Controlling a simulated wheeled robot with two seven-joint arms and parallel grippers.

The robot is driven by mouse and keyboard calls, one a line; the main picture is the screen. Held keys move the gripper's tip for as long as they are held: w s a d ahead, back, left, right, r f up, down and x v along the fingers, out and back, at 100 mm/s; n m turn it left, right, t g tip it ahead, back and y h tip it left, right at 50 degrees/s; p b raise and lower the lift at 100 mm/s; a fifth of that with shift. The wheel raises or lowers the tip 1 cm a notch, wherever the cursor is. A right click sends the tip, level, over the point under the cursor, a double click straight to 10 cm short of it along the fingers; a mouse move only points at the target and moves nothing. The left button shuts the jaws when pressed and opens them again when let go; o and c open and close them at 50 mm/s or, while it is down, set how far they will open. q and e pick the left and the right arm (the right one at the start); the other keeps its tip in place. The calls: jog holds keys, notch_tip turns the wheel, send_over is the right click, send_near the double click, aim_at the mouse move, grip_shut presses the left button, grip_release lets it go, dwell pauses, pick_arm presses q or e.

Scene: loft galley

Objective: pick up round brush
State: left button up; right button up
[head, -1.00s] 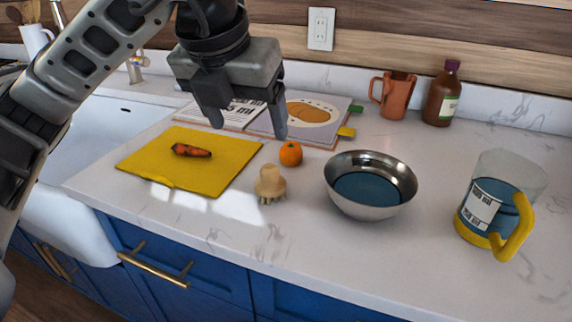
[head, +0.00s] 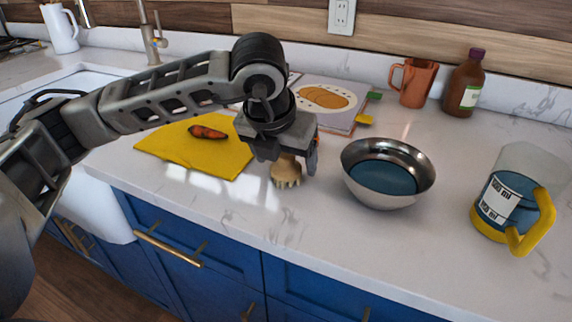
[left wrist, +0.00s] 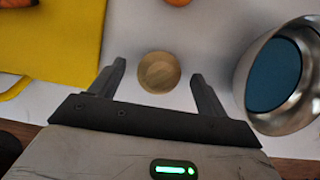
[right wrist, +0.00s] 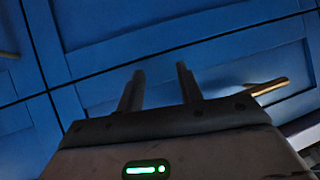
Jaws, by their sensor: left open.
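The round brush (head: 286,173) is a small pale wooden knob with bristles below. It stands upright on the white counter, its top partly hidden by my left gripper (head: 288,165) in the head view. In the left wrist view the round brush (left wrist: 159,72) shows from above as a round wooden top, lying between and just beyond the fingertips. My left gripper (left wrist: 157,70) is open and points down over it, empty. My right gripper (right wrist: 160,72) shows only in the right wrist view, with its two fingers apart and nothing between them, facing blue cabinet fronts.
A steel bowl (head: 420,181) with blue inside stands close to the right of the brush. A measuring jug (head: 510,195) stands far right. The counter in front of the brush is clear.

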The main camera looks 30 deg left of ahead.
pick_arm(q)
jog(key=shift+x, duration=0.9)
jog(key=c, duration=1.1)
jog(key=shift+r, duration=0.15)
jog(key=shift+r, duration=0.6)
jog(key=s+d+r, duration=0.2)
jog(key=s+r, duration=0.2)
jog(key=s+d+r, duration=0.2)
jog(key=s+r, duration=0.1)
jog(key=s, duration=0.1)
jog(key=s+d+r, duration=0.2)
jog(key=s+r, duration=0.2)
jog(key=shift+s+d+r+b, duration=0.15)
jog(key=shift+s+r+b, duration=0.15)
jog(key=shift+r+b, duration=0.05)
